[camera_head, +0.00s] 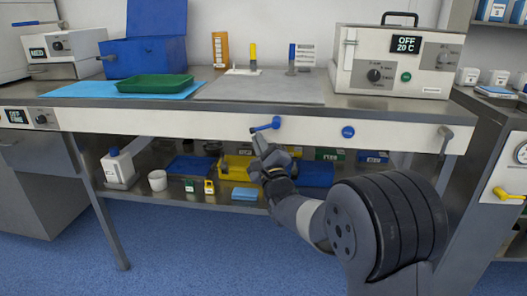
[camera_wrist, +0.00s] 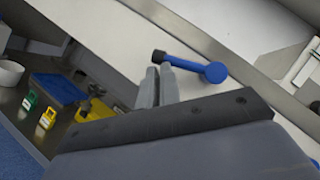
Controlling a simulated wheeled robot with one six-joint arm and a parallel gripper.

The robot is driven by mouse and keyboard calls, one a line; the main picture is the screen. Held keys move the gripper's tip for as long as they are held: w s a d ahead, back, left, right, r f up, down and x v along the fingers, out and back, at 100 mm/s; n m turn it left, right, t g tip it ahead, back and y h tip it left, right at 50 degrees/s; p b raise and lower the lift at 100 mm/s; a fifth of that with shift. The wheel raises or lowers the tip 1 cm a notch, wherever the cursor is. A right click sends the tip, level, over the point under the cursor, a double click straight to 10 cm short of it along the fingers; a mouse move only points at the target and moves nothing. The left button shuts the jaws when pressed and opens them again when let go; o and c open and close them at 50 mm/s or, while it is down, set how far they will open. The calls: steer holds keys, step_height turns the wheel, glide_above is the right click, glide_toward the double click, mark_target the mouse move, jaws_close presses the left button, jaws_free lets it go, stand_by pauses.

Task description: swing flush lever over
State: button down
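A blue lever (camera_head: 264,125) with a dark tip sits on the white front panel of the bench, its round hub at the right and its arm pointing left and slightly down. In the wrist view the lever (camera_wrist: 190,62) runs from its blue hub up and left to the black tip. My gripper (camera_head: 257,138) is just below the lever arm. In the wrist view its two fingers (camera_wrist: 160,72) are close together with nothing between them, their tips beside the lever near its black end. I cannot tell whether they touch it.
A round blue knob (camera_head: 348,131) is on the same panel to the right. A yellow lever (camera_head: 508,194) is on the right-hand cabinet. Below the bench, a shelf holds a white cup (camera_head: 157,180), a white bottle (camera_head: 117,168) and several bins. A green tray (camera_head: 155,84) lies on top.

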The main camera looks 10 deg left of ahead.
steer(key=shift+a+r, duration=0.15)
steer(key=shift+a, duration=0.25)
stand_by(0.4)
steer(key=shift+b, duration=0.3)
